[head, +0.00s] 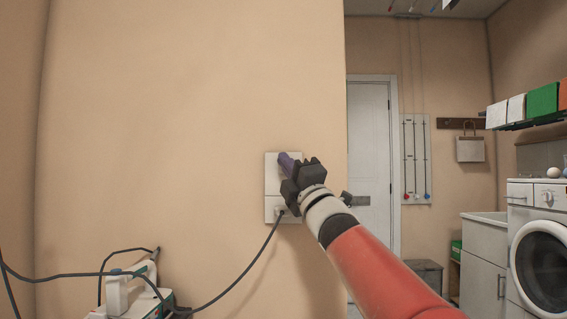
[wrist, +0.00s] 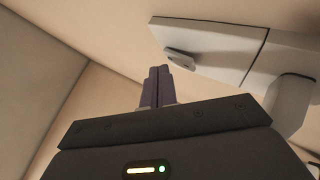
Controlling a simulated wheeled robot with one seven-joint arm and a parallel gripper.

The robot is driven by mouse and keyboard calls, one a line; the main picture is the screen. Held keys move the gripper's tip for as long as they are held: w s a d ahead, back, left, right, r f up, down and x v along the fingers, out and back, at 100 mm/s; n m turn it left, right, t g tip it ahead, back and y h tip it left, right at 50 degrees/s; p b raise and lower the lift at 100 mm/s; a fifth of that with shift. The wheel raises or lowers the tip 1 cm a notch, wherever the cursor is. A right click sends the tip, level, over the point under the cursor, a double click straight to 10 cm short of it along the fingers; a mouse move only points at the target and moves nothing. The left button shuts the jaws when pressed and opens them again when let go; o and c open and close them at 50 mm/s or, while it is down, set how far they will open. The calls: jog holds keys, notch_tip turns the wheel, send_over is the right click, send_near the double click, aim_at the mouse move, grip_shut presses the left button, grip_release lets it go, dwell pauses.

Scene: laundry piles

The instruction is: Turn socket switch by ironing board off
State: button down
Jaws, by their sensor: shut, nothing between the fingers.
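A white wall plate (head: 271,185) is on the beige wall; its upper half carries the switch and its lower half a socket with a plug (head: 279,211) and dark cord. In the wrist view, the switch (wrist: 180,58) is a small grey rocker standing out from the plate (wrist: 225,48), and the plug (wrist: 290,100) is at right. My gripper (head: 287,160) is shut and empty, its purple fingers in front of the plate's upper half, hiding the switch in the head view. In the wrist view, my fingertips (wrist: 158,72) appear beside the rocker; I cannot tell whether they touch.
The cord (head: 240,285) hangs from the plug to an iron (head: 118,292) at the lower left. The ironing board is not clearly visible. A white door (head: 369,140), a cabinet (head: 483,262) and a washing machine (head: 540,250) stand to the right. The wall left of the plate is bare.

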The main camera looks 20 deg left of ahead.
jog(key=shift+s+d+f, duration=0.1)
jog(key=shift+s, duration=0.3)
jog(key=shift+s+b, duration=0.1)
jog(key=shift+b, duration=0.3)
jog(key=s+b, duration=0.2)
jog(key=s, duration=0.1)
jog(key=s+d+b, duration=0.1)
jog(key=b, duration=0.1)
jog(key=shift+s+d+f, duration=0.1)
jog(key=shift+s+f, duration=0.2)
